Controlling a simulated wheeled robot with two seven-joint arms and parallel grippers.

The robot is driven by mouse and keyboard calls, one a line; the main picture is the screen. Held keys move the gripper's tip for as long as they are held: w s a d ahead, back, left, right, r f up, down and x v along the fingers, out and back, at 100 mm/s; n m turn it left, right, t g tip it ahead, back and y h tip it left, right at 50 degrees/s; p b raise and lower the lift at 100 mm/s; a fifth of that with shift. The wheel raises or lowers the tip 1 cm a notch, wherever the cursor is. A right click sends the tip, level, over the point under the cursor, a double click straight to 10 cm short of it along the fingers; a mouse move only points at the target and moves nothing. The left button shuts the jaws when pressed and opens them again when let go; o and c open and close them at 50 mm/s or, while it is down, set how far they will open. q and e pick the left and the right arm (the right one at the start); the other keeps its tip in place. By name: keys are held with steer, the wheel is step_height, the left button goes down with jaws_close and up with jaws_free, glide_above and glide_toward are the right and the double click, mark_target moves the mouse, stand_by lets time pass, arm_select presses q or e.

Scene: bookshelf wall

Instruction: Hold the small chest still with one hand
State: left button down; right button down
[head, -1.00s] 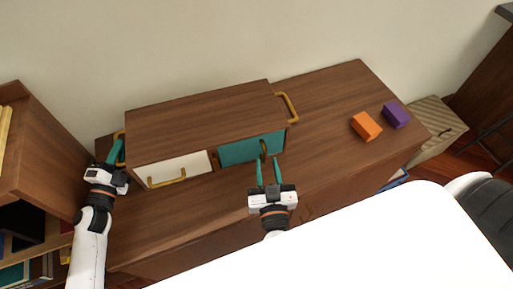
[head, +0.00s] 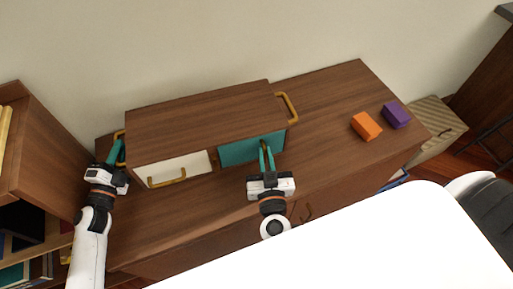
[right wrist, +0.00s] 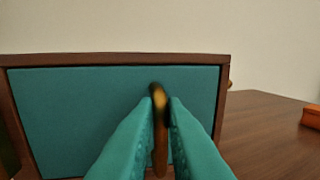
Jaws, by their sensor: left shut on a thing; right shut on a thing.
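The small chest (head: 205,118) is brown wood and stands on a wooden cabinet. Its front has a white drawer (head: 198,160) on the left and a teal drawer (head: 238,151) on the right, with brass handles. My left gripper (head: 118,155) is shut on the brass side handle (head: 117,135) at the chest's left end; the grip itself is partly hidden. My right gripper (head: 266,154) is shut on the teal drawer's handle. In the right wrist view its teal fingers sit on both sides of that handle (right wrist: 160,130), in front of the teal drawer (right wrist: 85,110).
An orange block (head: 366,126) and a purple block (head: 396,115) lie on the cabinet top (head: 330,135) to the right, with clear room between them and the chest. A bookshelf (head: 40,140) stands at the left. A wall is behind.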

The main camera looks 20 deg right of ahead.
steer(key=shift+s, duration=0.1)
stand_by(0.5)
steer(key=shift+s, duration=0.65)
steer(key=c, duration=1.3)
jaws_free()
steer(key=shift+d, duration=0.15)
steer(key=shift+c, duration=0.2)
steer(key=shift+s+f, duration=0.1)
steer(key=v, duration=1.2)
